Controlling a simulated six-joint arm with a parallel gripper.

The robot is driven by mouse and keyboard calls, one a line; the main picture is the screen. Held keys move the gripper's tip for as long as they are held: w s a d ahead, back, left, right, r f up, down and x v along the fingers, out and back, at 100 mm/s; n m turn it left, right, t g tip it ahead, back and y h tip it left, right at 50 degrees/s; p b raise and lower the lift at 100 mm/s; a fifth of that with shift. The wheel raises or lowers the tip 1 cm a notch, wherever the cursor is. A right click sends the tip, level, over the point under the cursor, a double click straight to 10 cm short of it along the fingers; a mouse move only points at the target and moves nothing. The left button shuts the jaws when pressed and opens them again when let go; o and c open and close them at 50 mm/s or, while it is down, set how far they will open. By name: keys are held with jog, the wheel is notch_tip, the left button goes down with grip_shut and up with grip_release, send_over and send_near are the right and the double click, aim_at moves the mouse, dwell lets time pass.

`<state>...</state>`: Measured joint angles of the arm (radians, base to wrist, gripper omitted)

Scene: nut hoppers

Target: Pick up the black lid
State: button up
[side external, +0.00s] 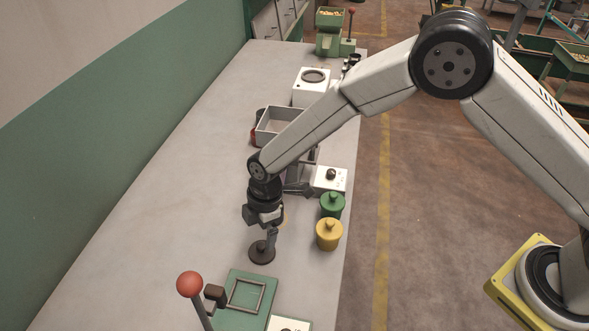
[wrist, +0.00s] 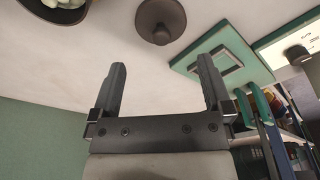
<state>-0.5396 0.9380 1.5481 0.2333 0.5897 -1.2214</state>
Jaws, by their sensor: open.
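The black lid (side external: 261,253) lies flat on the grey bench in the side view, round with a small knob on top. It also shows at the top of the wrist view (wrist: 160,18), with its knob toward me. Whether a fingertip touches the lid I cannot tell.
A green fixture (side external: 265,277) and a red-ball lever (side external: 190,285) stand just in front of the lid. A yellow pot (side external: 329,235) and a green pot (side external: 332,206) stand to the right. A grey tray (side external: 268,137) is behind. The bench's left side is clear.

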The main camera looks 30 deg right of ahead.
aim_at(261, 245)
jog(key=shift+f, duration=0.6)
jog(key=shift+f, duration=0.1)
jog(key=shift+s+a+f, duration=0.1)
jog(key=shift+a+f, duration=0.1)
jog(key=shift+f, duration=1.05)
jog(key=shift+a+f, duration=0.15)
jog(key=shift+f, duration=1.1)
jog(key=c, duration=0.9)
